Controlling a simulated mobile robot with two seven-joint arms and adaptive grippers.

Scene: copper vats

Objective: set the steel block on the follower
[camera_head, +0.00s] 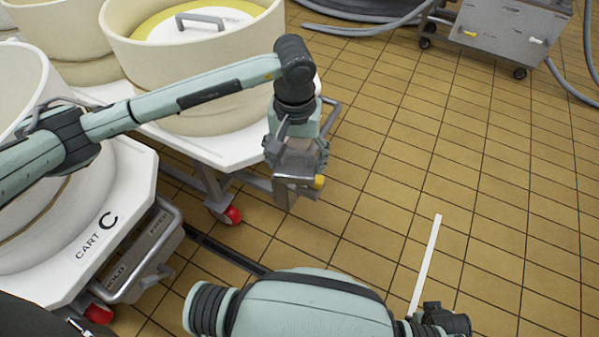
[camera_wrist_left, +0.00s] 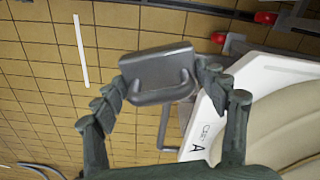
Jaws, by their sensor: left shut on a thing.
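My left gripper (camera_head: 296,150) is shut on the grey steel block (camera_head: 297,166) and holds it above the floor, beside the front corner of the middle cart. In the left wrist view the steel block (camera_wrist_left: 156,66), with a bar handle, sits between the two fingers of the left gripper (camera_wrist_left: 160,85). The follower (camera_head: 188,24) looks to be the pale disc with a yellow rim and grey bar handle inside the large cream vat at the top. It lies up and left of the gripper; nothing rests on it. No right gripper can be made out.
The cream vat (camera_head: 205,82) has a high wall and stands on a white wheeled cart. Cart C (camera_head: 110,225) stands at the left. A steel machine on castors (camera_head: 500,30) and grey hoses are at the top right. Tiled floor on the right is free, with a white strip (camera_head: 427,262).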

